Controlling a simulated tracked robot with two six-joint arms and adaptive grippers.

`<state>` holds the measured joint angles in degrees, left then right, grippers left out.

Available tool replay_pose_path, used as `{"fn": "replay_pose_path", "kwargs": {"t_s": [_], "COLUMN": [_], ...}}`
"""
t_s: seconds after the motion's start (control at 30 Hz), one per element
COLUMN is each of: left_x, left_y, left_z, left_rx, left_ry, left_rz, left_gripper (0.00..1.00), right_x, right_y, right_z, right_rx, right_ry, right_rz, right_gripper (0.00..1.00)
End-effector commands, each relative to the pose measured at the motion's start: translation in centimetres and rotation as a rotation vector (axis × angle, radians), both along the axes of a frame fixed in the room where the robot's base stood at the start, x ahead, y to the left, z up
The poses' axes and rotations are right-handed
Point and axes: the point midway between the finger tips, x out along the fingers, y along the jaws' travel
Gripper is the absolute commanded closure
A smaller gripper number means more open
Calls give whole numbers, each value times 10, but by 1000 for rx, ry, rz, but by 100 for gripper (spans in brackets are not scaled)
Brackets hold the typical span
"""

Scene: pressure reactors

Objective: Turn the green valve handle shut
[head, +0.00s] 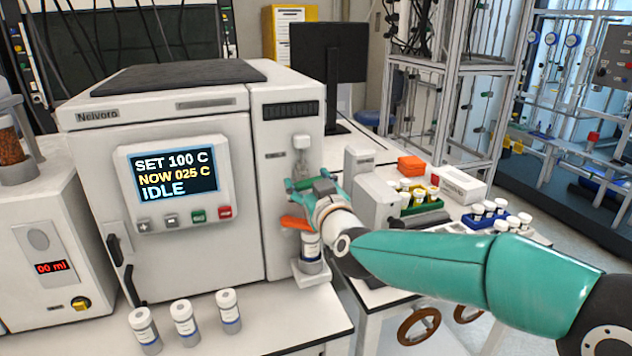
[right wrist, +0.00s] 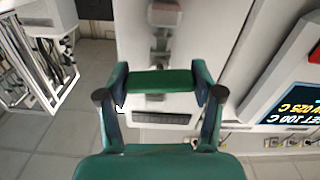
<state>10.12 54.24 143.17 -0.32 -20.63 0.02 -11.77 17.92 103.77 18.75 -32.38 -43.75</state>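The green valve handle (right wrist: 160,82) shows as a bar between the two fingers of my right gripper (right wrist: 160,78) in the right wrist view. Its ends meet both fingers, with no gap that I can see. In the head view my right gripper (head: 312,186) is at the front of the reactor's narrow right column, below a grey fitting (head: 302,143). It hides most of the handle there. An orange handle (head: 295,222) sits just below the gripper. My left gripper is in neither view.
The reactor (head: 90,160) has a display reading SET 100 C, NOW 025 C, IDLE. A vial (head: 310,255) stands under the column. Three vials (head: 184,318) stand at the bench front. Racks of vials, a blue one (head: 500,226) among them, stand right, beyond my right arm.

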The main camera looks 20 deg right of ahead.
Motion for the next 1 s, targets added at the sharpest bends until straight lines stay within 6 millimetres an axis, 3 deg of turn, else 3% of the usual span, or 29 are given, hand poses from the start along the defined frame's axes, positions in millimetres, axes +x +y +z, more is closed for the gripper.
{"fn": "replay_pose_path", "kwargs": {"t_s": [0.03, 0.13, 0.4, 0.67, 0.7, 0.83, 1.0], "left_x": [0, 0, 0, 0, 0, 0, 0], "left_y": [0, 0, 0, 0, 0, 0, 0], "left_z": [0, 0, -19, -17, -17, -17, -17], "left_rx": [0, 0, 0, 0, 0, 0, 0], "left_ry": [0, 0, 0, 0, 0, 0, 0], "left_rz": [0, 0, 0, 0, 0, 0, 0], "left_gripper": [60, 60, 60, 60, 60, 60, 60], "right_x": [0, 0, 0, 0, 0, 0, 0], "right_y": [0, 0, 0, 0, 0, 0, 0], "right_z": [0, 0, -2, 1, 1, 1, 1], "right_rx": [0, 0, 129, 155, 155, 154, 153], "right_ry": [0, 0, 1, 4, 4, 4, 4], "right_rz": [1, 1, 0, 0, 0, 0, 0], "right_gripper": [55, 69, 69, 69, 32, 11, 8]}}
